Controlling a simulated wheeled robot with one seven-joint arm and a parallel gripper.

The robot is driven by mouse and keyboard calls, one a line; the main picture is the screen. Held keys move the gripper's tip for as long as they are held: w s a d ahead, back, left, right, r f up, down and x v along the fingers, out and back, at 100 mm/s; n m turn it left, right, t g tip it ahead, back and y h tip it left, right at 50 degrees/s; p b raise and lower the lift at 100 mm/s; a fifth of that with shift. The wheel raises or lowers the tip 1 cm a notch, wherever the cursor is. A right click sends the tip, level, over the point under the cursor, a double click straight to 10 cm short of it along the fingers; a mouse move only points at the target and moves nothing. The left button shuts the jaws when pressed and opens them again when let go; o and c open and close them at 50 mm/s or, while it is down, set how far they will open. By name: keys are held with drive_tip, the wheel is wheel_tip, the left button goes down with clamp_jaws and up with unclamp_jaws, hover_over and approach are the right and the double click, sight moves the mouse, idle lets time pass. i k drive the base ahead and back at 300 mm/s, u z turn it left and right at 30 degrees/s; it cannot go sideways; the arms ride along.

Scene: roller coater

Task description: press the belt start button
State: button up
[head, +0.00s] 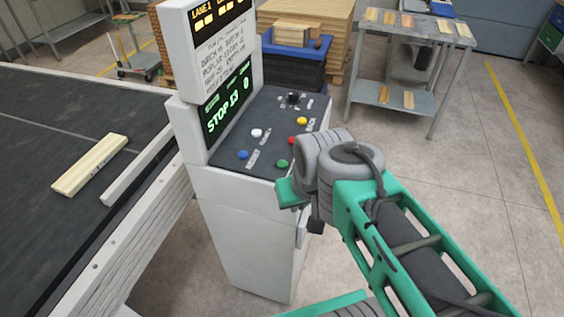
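The control console (245,225) stands upright in the middle of the head view, with a sloped dark button panel (238,142). On the panel are a green button (282,164), a blue button (243,154), a white button (257,133), a red button (291,140) and a yellow button (302,121). Their small labels are too blurred to read, so I cannot tell by label which is belt start. My gripper (312,228) hangs at the console's right side, below panel level, mostly hidden by my wrist. I cannot see whether its fingers are open.
A black knob (293,97) sits at the panel's far end. The green screen (227,105) shows STOP. A dark belt (60,125) on the left carries a wooden board (90,164). A metal table (411,32) with wood pieces stands behind; floor at right is clear.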

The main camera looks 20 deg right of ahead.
sight(281, 164)
drive_tip(key=u, duration=0.3)
drive_tip(key=k, duration=0.8)
drive_tip(key=u, duration=0.6)
drive_tip(key=k, duration=0.55)
drive_tip(key=u, duration=0.55)
drive_tip(key=i, duration=1.35)
drive_tip(key=z, duration=0.85)
